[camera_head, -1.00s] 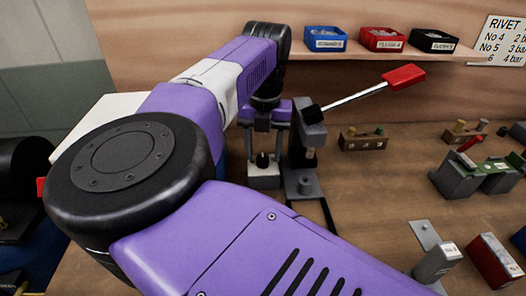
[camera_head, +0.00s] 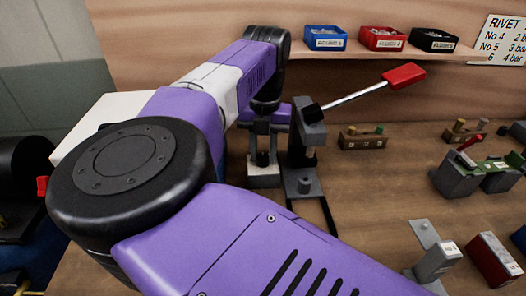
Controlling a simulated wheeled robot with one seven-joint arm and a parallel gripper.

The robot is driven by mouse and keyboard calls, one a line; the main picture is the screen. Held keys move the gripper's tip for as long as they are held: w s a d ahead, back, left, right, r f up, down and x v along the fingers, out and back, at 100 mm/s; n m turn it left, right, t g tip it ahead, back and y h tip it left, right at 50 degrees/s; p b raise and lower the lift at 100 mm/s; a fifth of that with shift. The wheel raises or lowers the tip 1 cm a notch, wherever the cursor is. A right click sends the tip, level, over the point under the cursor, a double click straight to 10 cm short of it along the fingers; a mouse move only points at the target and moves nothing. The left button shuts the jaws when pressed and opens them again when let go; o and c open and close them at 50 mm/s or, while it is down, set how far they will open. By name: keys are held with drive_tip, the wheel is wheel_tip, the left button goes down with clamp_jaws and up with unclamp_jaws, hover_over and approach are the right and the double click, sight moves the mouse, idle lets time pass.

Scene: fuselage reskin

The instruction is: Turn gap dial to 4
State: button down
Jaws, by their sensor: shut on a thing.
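A pale grey block (camera_head: 265,178) with a dark gap dial (camera_head: 263,159) on top stands on the bench, left of a grey press with a long red-handled lever. My gripper (camera_head: 263,157) points down over the block with its fingers either side of the dial, shut on it. The fingers hide much of the dial, and its numbers cannot be read from here. My purple arm covers the left and front of the view.
The grey press (camera_head: 307,145) stands close on the gripper's right, its red lever handle (camera_head: 404,77) reaching up right. Blue (camera_head: 325,43), red (camera_head: 382,43) and black (camera_head: 434,45) bins sit on the shelf behind.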

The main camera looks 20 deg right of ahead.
sight(264, 157)
drive_tip(key=m, duration=0.6)
drive_tip(key=shift+r, duration=0.1)
drive_tip(key=shift+m, duration=2.6)
drive_tip(key=c, duration=1.1)
unclamp_jaws()
wheel_tip(264, 157, up, 8)
drive_tip(key=shift+s+f, duration=0.1)
drive_tip(key=shift+f, duration=0.05)
